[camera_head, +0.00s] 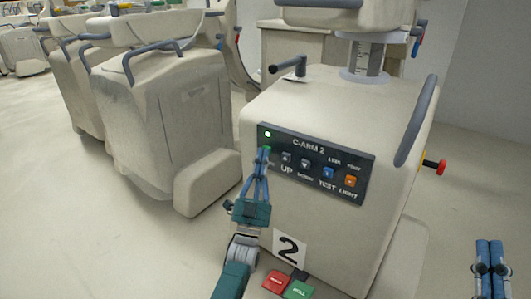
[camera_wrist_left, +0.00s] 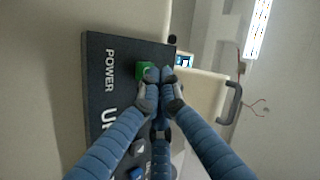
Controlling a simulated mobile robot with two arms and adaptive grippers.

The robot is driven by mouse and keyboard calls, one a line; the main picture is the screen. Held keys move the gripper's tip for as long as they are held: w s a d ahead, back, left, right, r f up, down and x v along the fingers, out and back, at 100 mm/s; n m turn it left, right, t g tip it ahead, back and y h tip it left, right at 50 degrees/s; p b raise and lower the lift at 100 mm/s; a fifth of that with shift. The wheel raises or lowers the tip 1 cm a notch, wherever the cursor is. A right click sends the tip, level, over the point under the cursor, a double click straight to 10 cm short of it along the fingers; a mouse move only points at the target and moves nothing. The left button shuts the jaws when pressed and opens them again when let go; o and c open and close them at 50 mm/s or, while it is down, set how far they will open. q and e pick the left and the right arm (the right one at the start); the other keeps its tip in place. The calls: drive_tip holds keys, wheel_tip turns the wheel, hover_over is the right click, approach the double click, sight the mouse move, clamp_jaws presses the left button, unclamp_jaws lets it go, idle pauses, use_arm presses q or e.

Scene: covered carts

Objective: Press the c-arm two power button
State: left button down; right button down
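The C-arm 2 cart (camera_head: 330,120) is a beige covered unit with a dark control panel (camera_head: 335,178) on its sloping face. The green power button (camera_wrist_left: 142,70) sits beside the word POWER in the left wrist view. In the head view my fingers partly cover it. My left gripper (camera_head: 265,150) is shut and empty, with its fingertips at the button. In the left wrist view the fingertips (camera_wrist_left: 160,74) are right beside the button and overlap its edge; I cannot tell if they touch. My right gripper (camera_head: 490,243) looks shut and empty, low at the right, away from the panel.
A small green lamp (camera_head: 267,133) glows on the panel. Other buttons, including blue (camera_head: 328,173) and orange (camera_head: 350,181) ones, lie along it. Red (camera_head: 276,282) and green (camera_head: 299,289) pedals are below. Another covered cart (camera_head: 165,120) stands left. Floor at the left is clear.

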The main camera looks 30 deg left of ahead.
use_arm(q)
drive_tip(key=shift+w, duration=0.2)
use_arm(e)
drive_tip(key=shift+s+r+t, duration=0.3)
drive_tip(key=shift+s+r, duration=0.05)
drive_tip(key=shift+r, duration=0.25)
idle(0.8)
use_arm(q)
drive_tip(key=shift+s+p, duration=0.3)
drive_tip(key=shift+s, duration=0.35)
use_arm(e)
drive_tip(key=shift+w+d+f+g+h, duration=0.15)
drive_tip(key=shift+w+f+g, duration=0.25)
drive_tip(key=shift+f, duration=0.3)
drive_tip(key=shift+w+a+f+g+h, duration=0.1)
drive_tip(key=shift+w+f+g+h, duration=0.1)
drive_tip(key=shift+w+f+g, duration=0.35)
drive_tip(key=shift+w+d+f+g+h, duration=0.15)
drive_tip(key=shift+w+f, duration=0.1)
drive_tip(key=shift+f, duration=0.55)
use_arm(q)
drive_tip(key=shift+s, duration=0.1)
use_arm(e)
drive_tip(key=shift+a, duration=0.15)
